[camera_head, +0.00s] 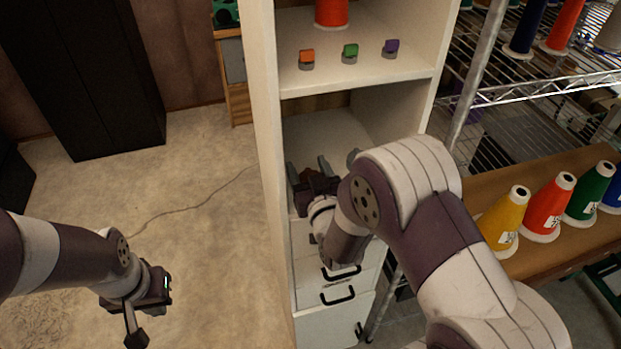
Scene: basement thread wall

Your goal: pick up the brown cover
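My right gripper (309,168) reaches into the lower open compartment of the white shelf unit (262,120). Its two fingers stand apart, pointing into the compartment. A dark brownish patch shows between and below the fingers; I cannot tell whether it is the brown cover or the gripper's own body. No brown cover can be made out clearly. A small grey rounded thing (352,157) shows just right of the gripper, partly hidden by my arm. My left gripper (138,338) hangs over the floor at the lower left, away from the shelf; only one finger shows clearly.
Orange (307,56), green (350,50) and purple (391,46) small blocks sit on the upper shelf with a red cone. Drawers with black handles (338,293) lie below. Coloured thread cones (506,219) stand on a board at right. The floor at left is open, crossed by a cable.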

